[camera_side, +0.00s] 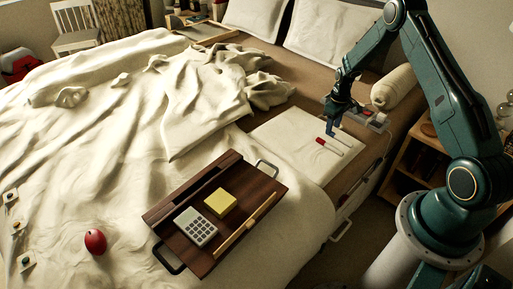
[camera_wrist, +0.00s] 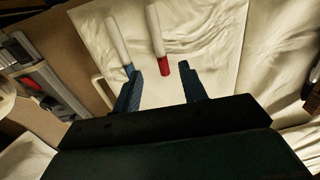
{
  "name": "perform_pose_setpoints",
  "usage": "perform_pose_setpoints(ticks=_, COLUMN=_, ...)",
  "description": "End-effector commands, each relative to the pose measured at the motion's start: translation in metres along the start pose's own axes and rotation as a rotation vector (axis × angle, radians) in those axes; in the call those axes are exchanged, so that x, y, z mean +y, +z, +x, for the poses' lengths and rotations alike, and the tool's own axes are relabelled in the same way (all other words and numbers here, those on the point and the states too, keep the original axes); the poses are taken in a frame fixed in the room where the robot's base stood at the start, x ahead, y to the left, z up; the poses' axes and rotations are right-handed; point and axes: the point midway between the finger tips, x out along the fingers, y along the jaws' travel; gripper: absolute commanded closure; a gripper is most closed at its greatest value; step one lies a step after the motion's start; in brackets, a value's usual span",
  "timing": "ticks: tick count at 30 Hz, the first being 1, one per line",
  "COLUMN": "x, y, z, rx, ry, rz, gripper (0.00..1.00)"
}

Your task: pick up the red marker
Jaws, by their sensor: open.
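The red marker (camera_side: 331,147) has a white barrel and a red end, and lies on the pale cloth at the bed's right edge. In the wrist view the red marker (camera_wrist: 155,32) has its red end between the fingertip lines, slightly beyond them. A second white marker (camera_wrist: 118,40) with a blue end lies to its left, with the blue end next to or behind the left finger. My gripper (camera_side: 336,124) is open and empty, above the markers. In the wrist view my gripper (camera_wrist: 160,70) shows both dark fingers apart. Its height above the cloth is hard to tell.
A wooden tray (camera_side: 161,213) holding a calculator (camera_side: 196,227), a yellow block (camera_side: 221,203) and a thin stick lies on the bed. A red ball (camera_side: 95,242) sits at left. A grey caddy (camera_wrist: 42,72) is left of the markers. Cloth right of the markers is clear.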

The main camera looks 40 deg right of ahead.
Motion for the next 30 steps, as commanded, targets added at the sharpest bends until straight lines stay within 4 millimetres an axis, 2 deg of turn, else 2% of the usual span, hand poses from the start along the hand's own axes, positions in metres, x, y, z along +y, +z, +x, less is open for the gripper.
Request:
perform_pose_setpoints(ticks=6, x=0.000, y=0.000, z=0.030, rx=-0.001, ry=-0.001, rz=0.000, gripper=0.58)
perform_pose_setpoints(ticks=11, x=0.000, y=0.000, z=0.039, rx=0.001, ry=0.001, rz=0.000, gripper=0.58)
perform_pose_setpoints(ticks=20, x=0.000, y=0.000, z=0.043, rx=0.001, ry=0.000, rz=0.000, gripper=0.58)
perform_pose_setpoints(ticks=30, x=0.001, y=0.003, z=0.075, rx=-0.001, ry=0.000, rz=0.000, gripper=0.58)
